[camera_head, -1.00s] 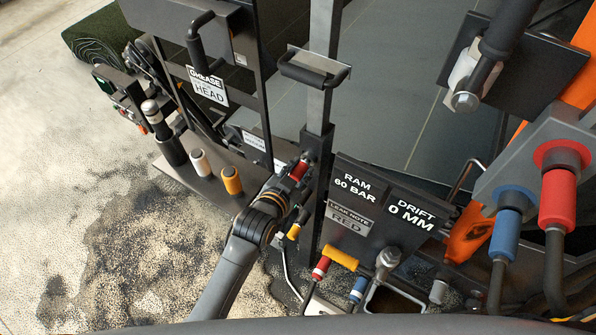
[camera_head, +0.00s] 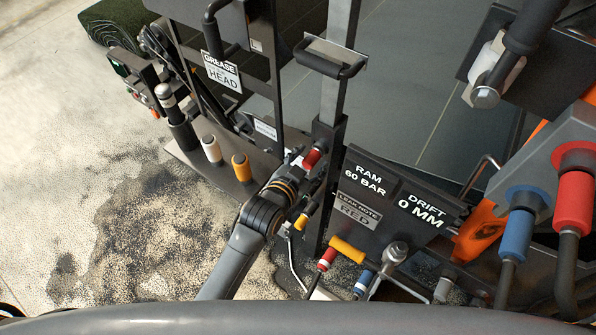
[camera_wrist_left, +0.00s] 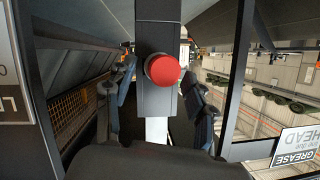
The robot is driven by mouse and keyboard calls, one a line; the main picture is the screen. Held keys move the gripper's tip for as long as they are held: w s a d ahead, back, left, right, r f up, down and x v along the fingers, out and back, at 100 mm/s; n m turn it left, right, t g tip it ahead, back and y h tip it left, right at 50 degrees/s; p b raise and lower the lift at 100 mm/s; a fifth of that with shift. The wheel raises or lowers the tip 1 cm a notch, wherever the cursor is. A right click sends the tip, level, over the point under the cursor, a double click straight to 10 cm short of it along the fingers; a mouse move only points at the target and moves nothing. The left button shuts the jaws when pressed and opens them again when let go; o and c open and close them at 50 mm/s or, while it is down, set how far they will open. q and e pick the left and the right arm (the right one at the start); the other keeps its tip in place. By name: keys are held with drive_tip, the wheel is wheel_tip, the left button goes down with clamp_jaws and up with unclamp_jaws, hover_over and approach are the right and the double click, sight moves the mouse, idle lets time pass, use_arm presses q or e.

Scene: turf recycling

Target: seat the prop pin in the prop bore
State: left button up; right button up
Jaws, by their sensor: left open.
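A red round head, which looks like the prop pin (camera_head: 313,158), is at the dark sleeve on the upright metal post (camera_head: 329,137). The wrist view shows this red head (camera_wrist_left: 162,68) face-on against the grey post; its shank and the prop bore are hidden, so I cannot tell how deep it sits. My left gripper (camera_head: 302,163) is right at the red head, partly blending with the dark parts there. In the wrist view its dark fingers stand apart on either side of the red head, with gaps visible. My right gripper is not in view.
A black handle (camera_head: 324,62) sticks out from the post above the pin. A dark panel (camera_head: 395,205) with RAM and DRIFT readouts stands to the right. White and orange capped pegs (camera_head: 240,168) stand on a ledge at left. Red and blue hose couplings (camera_head: 517,225) are at right.

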use_arm(q)
drive_tip(key=v, duration=1)
drive_tip(key=shift+s, duration=0.2)
